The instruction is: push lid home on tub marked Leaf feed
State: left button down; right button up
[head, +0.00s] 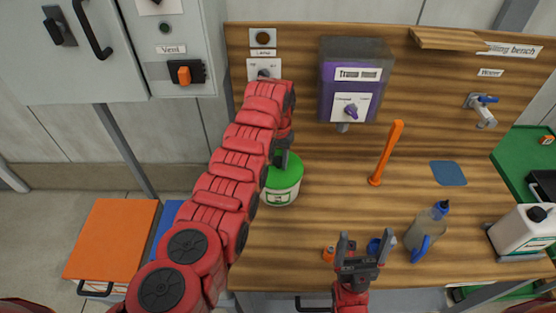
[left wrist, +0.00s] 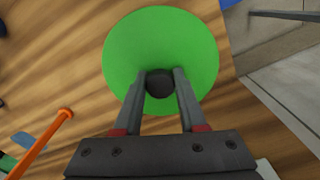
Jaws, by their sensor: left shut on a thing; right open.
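A white tub (head: 282,194) with a green lid (head: 288,170) stands on the wooden bench, partly behind my left arm. A green label shows on its front, too small to read. In the left wrist view the round green lid (left wrist: 128,52) is seen from above, with a black knob (left wrist: 160,86) at its middle. My left gripper (left wrist: 162,78) is shut on this knob. The lid lies on the tub's top; whether it is fully seated I cannot tell. My right gripper (head: 363,240) is open and empty near the bench's front edge.
A purple unit (head: 352,80) is behind. A spray bottle (head: 427,230) and a white canister (head: 522,231) are at the right. Bench between tub and lever is clear.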

pick_arm(q)
jog(key=shift+f, duration=0.2)
dwell(0.4)
jog(key=shift+f+b, duration=0.15)
jog(key=shift+b, duration=0.25)
jog(key=c, duration=0.6)
grip_release()
jog(key=shift+c, duration=0.2)
jog(key=shift+r, duration=0.2)
jog(key=shift+r, duration=2.1)
